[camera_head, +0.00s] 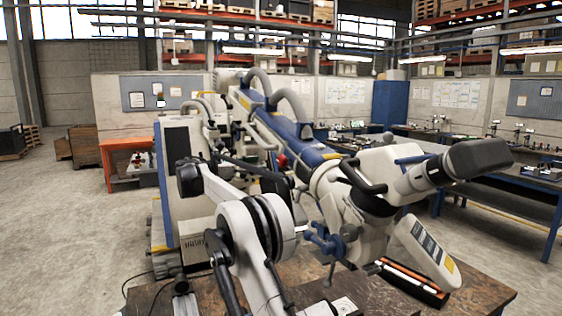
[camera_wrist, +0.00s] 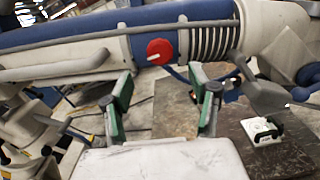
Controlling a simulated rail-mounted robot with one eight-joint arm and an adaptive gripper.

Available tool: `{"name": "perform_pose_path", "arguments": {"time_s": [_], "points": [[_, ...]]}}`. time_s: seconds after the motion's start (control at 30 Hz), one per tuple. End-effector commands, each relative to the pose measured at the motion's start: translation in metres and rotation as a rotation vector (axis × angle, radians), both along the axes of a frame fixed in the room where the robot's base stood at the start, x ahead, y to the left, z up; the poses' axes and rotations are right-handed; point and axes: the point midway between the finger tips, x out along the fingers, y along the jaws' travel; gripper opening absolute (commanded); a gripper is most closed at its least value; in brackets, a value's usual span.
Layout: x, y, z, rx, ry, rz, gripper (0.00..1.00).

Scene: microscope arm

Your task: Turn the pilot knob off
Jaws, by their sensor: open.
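The pilot knob is a round red knob (camera_wrist: 159,51) with a pale mark across its face. It sits on a blue band of the thick microscope arm (camera_wrist: 75,48), in the upper middle of the wrist view. My gripper (camera_wrist: 162,80) is open, with its two green-sided fingers spread below and either side of the knob. The fingers appear apart from the knob and nothing is between them. My gripper is hard to make out there.
A brown tabletop (camera_wrist: 178,113) lies below, with a small white and black device (camera_wrist: 262,130) at the right. Ribbed rings and a pale joint flank the knob on the right. In the head view, the microscope's bulky head (camera_head: 400,180) overhangs the table at the right.

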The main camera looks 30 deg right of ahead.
Motion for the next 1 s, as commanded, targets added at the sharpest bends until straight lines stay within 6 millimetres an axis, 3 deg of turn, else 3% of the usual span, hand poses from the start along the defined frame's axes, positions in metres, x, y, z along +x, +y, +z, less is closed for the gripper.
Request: {"name": "perform_pose_path", "arguments": {"time_s": [0.3, 0.5, 0.97, 1.0], "points": [[-0.007, -0.060, 0.002, 0.000, -0.001, -0.002, 0.56], [-0.009, -0.085, 0.002, 0.001, -0.001, -0.001, 0.56], [-0.010, -0.096, 0.000, 0.001, -0.001, 0.001, 0.56], [-0.010, -0.096, 0.000, 0.001, -0.001, 0.001, 0.52]]}}
